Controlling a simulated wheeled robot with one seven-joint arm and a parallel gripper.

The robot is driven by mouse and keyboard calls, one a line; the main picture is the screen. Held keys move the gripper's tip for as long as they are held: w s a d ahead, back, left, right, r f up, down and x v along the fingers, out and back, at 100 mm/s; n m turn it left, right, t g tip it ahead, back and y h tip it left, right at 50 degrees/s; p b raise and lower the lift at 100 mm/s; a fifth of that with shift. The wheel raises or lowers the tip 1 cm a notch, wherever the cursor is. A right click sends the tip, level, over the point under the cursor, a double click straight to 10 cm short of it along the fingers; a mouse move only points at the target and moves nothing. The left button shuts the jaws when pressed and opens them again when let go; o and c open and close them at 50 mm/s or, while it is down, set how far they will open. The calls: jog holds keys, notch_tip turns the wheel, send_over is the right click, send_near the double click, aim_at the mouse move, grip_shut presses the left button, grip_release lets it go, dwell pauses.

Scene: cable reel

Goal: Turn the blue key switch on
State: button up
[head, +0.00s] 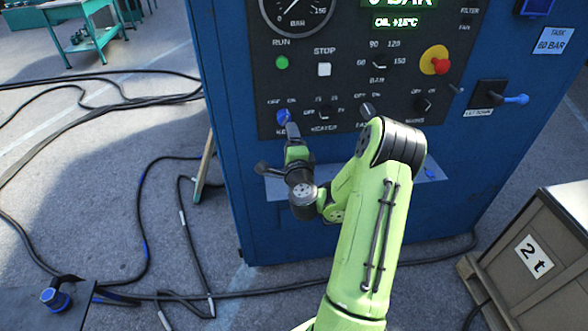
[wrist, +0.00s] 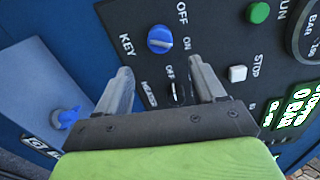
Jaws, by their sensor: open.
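The blue key switch (wrist: 160,40) is a round blue knob on the dark control panel, labelled KEY, with OFF and ON printed beside it. It carries a pale mark, but I cannot tell for sure which label the mark points to. In the head view the knob (head: 283,116) shows just beyond the tip of my gripper (head: 292,132). In the wrist view my gripper (wrist: 163,82) is open, with nothing between its fingers. The knob appears beyond the gap between the fingertips, apart from them.
The panel also holds a green RUN button (head: 282,63), a white STOP button (head: 324,69), a red emergency stop (head: 440,66) and a small black switch (wrist: 176,92) near the fingers. A grey shelf (head: 274,186) juts out below. A crate (head: 535,260) stands right; cables cross the floor.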

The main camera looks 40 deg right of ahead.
jog(key=shift+b+v, duration=1.95)
jog(key=shift+v, duration=0.85)
